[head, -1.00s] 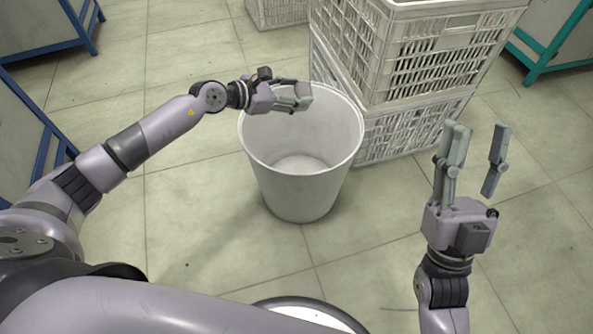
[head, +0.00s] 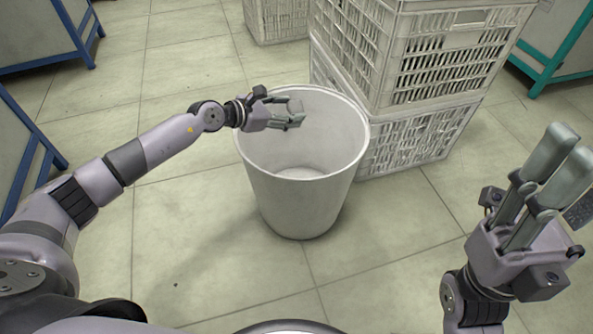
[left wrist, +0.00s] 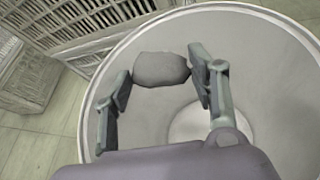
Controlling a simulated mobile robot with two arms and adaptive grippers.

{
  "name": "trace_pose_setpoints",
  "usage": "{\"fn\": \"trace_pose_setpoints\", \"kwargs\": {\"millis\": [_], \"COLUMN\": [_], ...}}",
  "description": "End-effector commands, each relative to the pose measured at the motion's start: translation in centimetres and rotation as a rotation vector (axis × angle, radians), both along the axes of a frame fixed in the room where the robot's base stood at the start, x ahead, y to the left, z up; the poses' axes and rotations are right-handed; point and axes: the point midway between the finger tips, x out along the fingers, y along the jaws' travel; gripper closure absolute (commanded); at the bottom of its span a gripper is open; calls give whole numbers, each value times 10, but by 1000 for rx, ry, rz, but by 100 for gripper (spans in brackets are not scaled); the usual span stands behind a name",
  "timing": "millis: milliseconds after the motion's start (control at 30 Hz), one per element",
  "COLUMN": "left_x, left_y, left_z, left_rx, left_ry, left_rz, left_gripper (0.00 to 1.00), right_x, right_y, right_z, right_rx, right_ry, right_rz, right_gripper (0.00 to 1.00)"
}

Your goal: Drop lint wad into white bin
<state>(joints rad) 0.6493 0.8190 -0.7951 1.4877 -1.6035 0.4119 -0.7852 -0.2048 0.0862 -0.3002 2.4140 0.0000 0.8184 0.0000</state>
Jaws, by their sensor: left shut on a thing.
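The lint wad (left wrist: 161,69) is a grey, rounded lump. In the left wrist view it sits between the two fingers of my left gripper (left wrist: 160,80), touched from both sides. In the head view my left gripper (head: 288,118) is shut on the wad (head: 294,105), which is partly hidden by the fingers. The white bin (head: 301,202) stands upright on the floor, and its round mouth lies around and below the wad. I cannot tell the wad's exact height against the rim.
Stacked white crates (head: 413,136) stand close behind and right of the bin. Another crate (head: 277,20) is at the back. Blue-framed furniture (head: 86,50) is at the left and a teal-framed unit (head: 566,64) at the upper right. The tiled floor (head: 195,220) before the bin is clear.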

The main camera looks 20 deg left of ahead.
Motion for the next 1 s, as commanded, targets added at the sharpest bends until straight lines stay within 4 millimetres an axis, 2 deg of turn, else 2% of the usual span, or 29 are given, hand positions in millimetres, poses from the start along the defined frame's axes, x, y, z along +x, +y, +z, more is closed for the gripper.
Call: {"fn": "trace_pose_setpoints", "kwargs": {"millis": [300,333,667,1000], "left_x": [0,0,0,-1], "left_y": [0,0,0,1], "left_z": [-1,-1,-2,-1], "left_rx": [-1,-1,0,0], "left_ry": [-1,-1,0,0], "left_rz": [0,0,0,0], "left_gripper": [58,46,24,23], "right_x": [1,1,1,1], "right_y": [0,0,0,0], "right_z": [2,2,2,1], "right_rx": [-1,-1,-1,0], "right_ry": [-8,-8,-8,-5], "right_rz": [0,0,0,-1], "right_gripper": [60,60,60,60]}}
